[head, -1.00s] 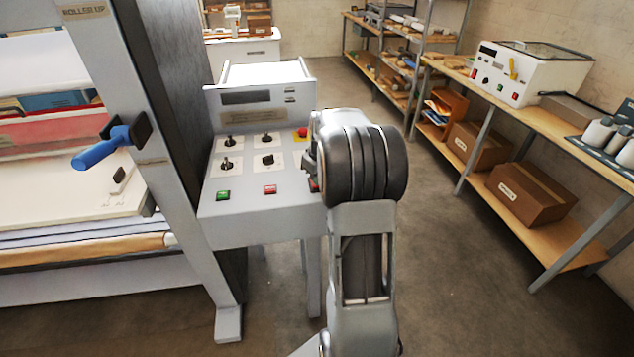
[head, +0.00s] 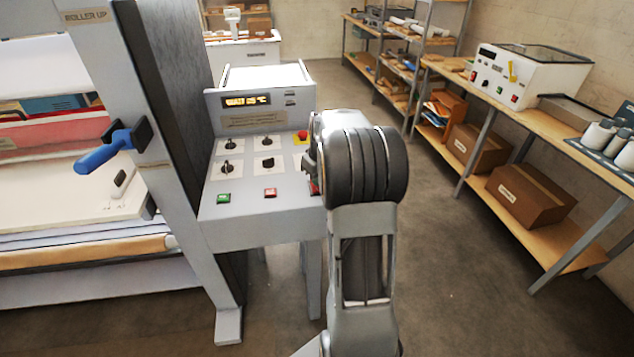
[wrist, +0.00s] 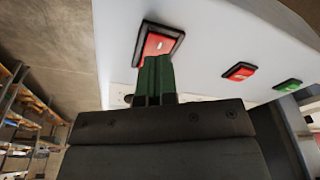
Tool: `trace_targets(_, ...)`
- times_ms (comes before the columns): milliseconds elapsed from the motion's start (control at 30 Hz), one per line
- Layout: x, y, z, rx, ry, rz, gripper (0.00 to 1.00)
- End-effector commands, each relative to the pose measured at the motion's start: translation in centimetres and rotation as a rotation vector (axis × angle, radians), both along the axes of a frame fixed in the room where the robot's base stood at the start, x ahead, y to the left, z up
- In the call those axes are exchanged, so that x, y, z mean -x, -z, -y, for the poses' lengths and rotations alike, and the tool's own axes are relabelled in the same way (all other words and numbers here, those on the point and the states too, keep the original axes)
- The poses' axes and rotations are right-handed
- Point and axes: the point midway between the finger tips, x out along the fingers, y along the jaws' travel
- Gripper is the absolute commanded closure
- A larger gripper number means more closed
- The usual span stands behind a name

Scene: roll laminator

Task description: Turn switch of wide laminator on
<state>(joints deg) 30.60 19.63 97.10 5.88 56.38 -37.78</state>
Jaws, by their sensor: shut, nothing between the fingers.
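The wide laminator (head: 180,90) stands at the left, with its grey control console (head: 262,225) beside it. The console's display (head: 246,101) is lit with amber characters. In the wrist view a red rocker switch (wrist: 161,42) in a black frame sits on the console's pale panel. My gripper (wrist: 154,62) is shut and empty, its green fingertips at the lower edge of this rocker, seemingly touching it. The fingers cover the rocker's lower part. In the head view my arm hides most of the gripper and the switch area at the console's right side.
The console top carries several black knobs (head: 267,162), a green button (head: 223,198), a red button (head: 270,193) and a red emergency stop (head: 303,135). A blue-handled crank (head: 100,158) sticks out at the left. A smaller white machine (head: 530,80) stands on the right bench. The floor between is clear.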

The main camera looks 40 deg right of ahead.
Motion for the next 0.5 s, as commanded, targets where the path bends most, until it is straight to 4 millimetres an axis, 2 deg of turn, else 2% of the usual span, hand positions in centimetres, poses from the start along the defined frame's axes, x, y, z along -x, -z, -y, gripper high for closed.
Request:
trace_targets(33,0.0,-0.8,0.0,0.001,0.0,0.001,1.0)
trace_targets(500,0.0,-4.8,0.0,0.001,0.0,0.001,1.0)
